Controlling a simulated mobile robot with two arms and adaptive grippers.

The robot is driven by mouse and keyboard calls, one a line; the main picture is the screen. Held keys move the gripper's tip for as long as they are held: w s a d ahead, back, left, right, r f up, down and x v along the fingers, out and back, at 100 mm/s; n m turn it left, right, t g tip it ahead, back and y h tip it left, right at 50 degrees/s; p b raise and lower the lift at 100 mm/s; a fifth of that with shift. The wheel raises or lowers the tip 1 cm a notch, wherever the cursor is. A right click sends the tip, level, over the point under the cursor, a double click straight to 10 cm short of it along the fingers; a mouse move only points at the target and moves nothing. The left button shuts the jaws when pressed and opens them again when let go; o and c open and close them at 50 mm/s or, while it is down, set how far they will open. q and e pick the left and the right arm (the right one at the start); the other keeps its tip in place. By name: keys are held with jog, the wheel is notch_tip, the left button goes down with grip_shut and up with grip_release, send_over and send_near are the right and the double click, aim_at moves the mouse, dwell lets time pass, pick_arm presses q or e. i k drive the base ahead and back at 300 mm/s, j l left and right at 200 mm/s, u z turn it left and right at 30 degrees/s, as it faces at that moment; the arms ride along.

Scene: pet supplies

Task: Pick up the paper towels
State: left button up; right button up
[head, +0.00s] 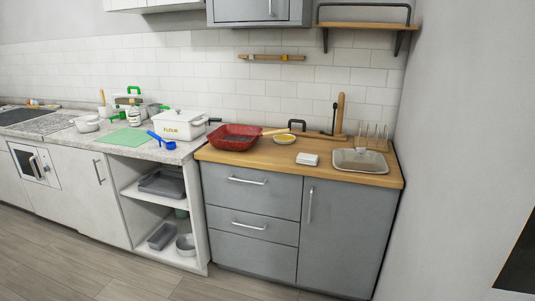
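I cannot pick out a roll of paper towels for certain. A small white rectangular item (307,159) lies on the wooden countertop (269,159), left of the sink. It may be a folded stack of paper, but it is too small to tell. An upright wooden post (339,113) stands at the back of the same counter near the wall, with no white roll visible on it. Neither of my grippers is in view.
A red pan (234,137), a small plate with yellow on it (284,139) and a metal sink (360,161) are on the wooden counter. Open shelves (156,198) hold pans. The floor (75,260) is clear.

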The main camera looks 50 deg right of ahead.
aim_at(305, 159)
jog(key=i+z, duration=0.45)
jog(key=i+j+z, duration=0.1)
jog(key=i+z, duration=0.35)
jog(key=i+j+z, duration=0.25)
jog(key=z, duration=0.2)
jog(key=i+j+z, duration=0.1)
jog(key=i+z, duration=0.15)
jog(key=z, duration=0.2)
jog(key=i+j+z, duration=0.2)
jog(key=z, duration=0.3)
jog(key=i+j+z, duration=0.2)
jog(key=z, duration=0.25)
jog(key=i+j+z, duration=0.15)
jog(key=j+z, duration=0.3)
jog(key=l, duration=0.05)
